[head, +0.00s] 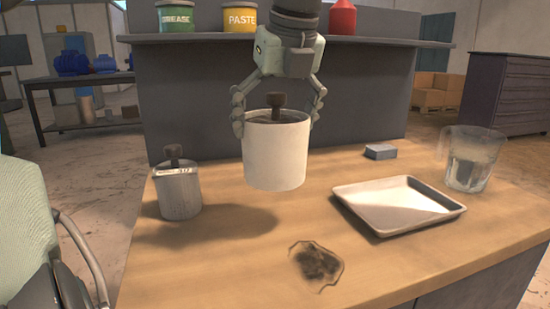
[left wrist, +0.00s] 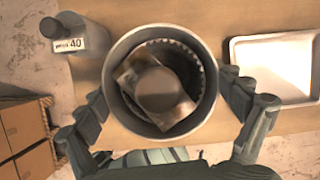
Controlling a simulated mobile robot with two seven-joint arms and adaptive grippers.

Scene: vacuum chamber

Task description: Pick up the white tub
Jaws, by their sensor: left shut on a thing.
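The white tub (head: 275,155) is in the middle of the head view, upright and raised above the wooden table, with its shadow on the tabletop to the lower left. A dark knob-like part sticks up from inside it. My left gripper (head: 278,112) comes down from above and is shut on the tub, with a finger on each side of its rim. In the left wrist view the tub (left wrist: 207,75) is seen from above, between the fingers, with a dark toothed ring and a round-topped part inside. My right gripper is not in view.
On the table (head: 240,265) stand a grey labelled bottle (head: 180,195) at left, a shallow metal tray (head: 385,222), a small grey block (head: 380,151) and a clear beaker (head: 487,175) at right. A dark stain marks the front. A shelf with tins (head: 240,18) runs behind.

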